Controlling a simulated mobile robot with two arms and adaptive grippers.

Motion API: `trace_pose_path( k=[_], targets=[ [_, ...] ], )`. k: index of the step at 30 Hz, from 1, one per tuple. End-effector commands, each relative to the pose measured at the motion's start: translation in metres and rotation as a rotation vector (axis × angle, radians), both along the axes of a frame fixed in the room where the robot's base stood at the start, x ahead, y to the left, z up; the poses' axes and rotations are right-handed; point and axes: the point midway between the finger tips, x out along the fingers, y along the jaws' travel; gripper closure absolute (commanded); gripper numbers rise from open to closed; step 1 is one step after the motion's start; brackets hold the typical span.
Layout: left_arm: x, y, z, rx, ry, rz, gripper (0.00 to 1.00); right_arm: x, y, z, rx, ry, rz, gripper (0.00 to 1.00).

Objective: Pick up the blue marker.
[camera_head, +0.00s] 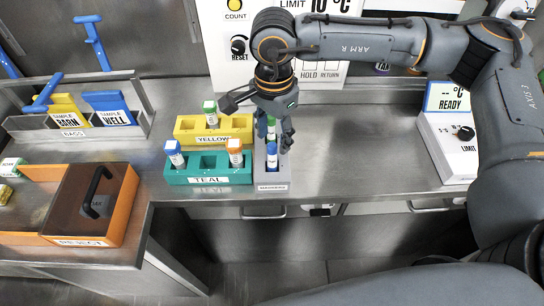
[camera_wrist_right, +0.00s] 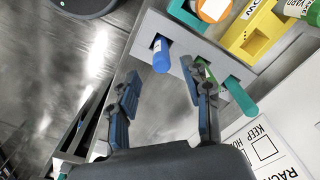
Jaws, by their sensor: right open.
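The blue marker (camera_head: 271,154) stands upright in the front of a small grey rack (camera_head: 271,182) on the steel counter. In the right wrist view the blue marker (camera_wrist_right: 161,56) sticks out of the grey rack (camera_wrist_right: 150,24), just ahead of the gap between my fingertips. A green marker (camera_wrist_right: 240,97) stands in the same rack, near my other finger; in the head view it is partly hidden behind the fingers. My right gripper (camera_head: 275,132) points down over the rack, open and empty. It also shows in the right wrist view (camera_wrist_right: 162,76). My left gripper is not in view.
A teal rack (camera_head: 207,181) with blue- and orange-capped tubes stands left of the grey rack. A yellow rack (camera_head: 242,122) is behind it. An orange reject box (camera_head: 128,225) is front left. Counter right of the grey rack is clear up to a white device (camera_head: 447,150).

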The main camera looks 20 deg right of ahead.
Motion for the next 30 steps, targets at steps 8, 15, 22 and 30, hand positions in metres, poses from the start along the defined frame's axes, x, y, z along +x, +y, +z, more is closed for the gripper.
trace_pose_path(
  k=[8,15,22,30],
  targets=[
    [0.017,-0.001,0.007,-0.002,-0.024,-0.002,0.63,-0.001,0.001,-0.022,0.000,0.002,0.001,0.51],
    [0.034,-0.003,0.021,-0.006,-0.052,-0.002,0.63,-0.001,0.002,-0.057,0.002,0.003,0.000,0.51],
    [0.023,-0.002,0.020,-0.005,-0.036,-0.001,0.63,-0.001,0.002,-0.068,0.003,-0.001,0.001,0.51],
    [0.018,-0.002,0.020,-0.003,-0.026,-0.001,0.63,-0.001,0.002,-0.067,0.002,0.000,0.001,0.84]
  ],
)
